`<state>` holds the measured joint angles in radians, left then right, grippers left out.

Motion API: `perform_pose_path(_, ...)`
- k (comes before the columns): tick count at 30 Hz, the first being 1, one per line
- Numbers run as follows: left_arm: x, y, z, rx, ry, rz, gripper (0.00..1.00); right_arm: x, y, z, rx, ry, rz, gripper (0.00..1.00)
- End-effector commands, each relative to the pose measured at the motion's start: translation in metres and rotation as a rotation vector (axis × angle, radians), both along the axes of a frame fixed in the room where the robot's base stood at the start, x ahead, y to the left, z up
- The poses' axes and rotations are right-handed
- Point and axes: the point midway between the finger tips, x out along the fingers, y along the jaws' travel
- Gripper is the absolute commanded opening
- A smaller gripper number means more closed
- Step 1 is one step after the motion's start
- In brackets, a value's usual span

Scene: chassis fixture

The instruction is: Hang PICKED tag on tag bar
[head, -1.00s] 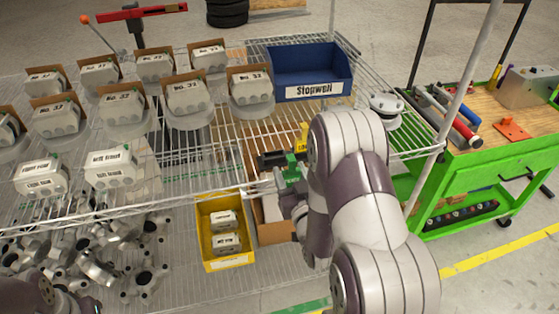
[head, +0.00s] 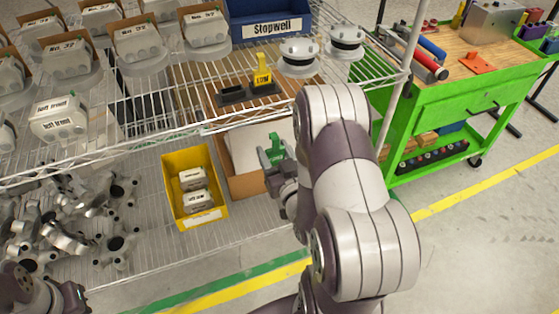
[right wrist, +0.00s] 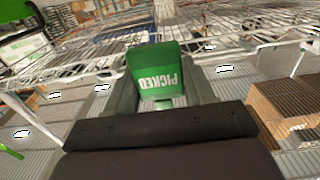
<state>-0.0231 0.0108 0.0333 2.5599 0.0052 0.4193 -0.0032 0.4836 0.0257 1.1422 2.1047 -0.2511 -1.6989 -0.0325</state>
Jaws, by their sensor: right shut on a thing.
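The green PICKED tag (head: 275,148) is in my right gripper (head: 272,160), below and in front of the upper shelf's front edge in the head view. In the right wrist view the tag (right wrist: 155,72) stands between the two fingers (right wrist: 160,95), its lettering upside down. A pale bar (head: 235,121) runs along the shelf's front edge, apart from the tag; I cannot tell whether it is the tag bar. A black holder (head: 232,95) with a yellow LOW tag (head: 263,72) stands behind it. My left gripper (head: 72,294) is at the lower left corner, its jaws unclear.
A yellow bin (head: 170,172) with small boxes and a cardboard box (head: 243,183) stand on the lower shelf. Metal castings (head: 60,215) lie at left. A blue Stopwell bin (head: 235,28) and round parts (head: 299,52) are above. A green cart (head: 440,120) stands right.

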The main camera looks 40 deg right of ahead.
Motion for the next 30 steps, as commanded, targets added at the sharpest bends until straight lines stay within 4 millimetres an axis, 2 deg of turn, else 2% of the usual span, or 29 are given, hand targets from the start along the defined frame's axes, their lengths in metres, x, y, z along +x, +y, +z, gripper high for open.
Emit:
perform_pose_path(24,0.0,0.0,-0.007,0.0,0.0,0.0,0.0,0.084,-0.02,0.0,0.0,-0.001,0.0,0.31)
perform_pose_path(30,0.0,0.0,-0.018,0.0,0.0,0.0,0.0,0.085,-0.021,-0.011,0.0,0.001,-0.001,0.31)
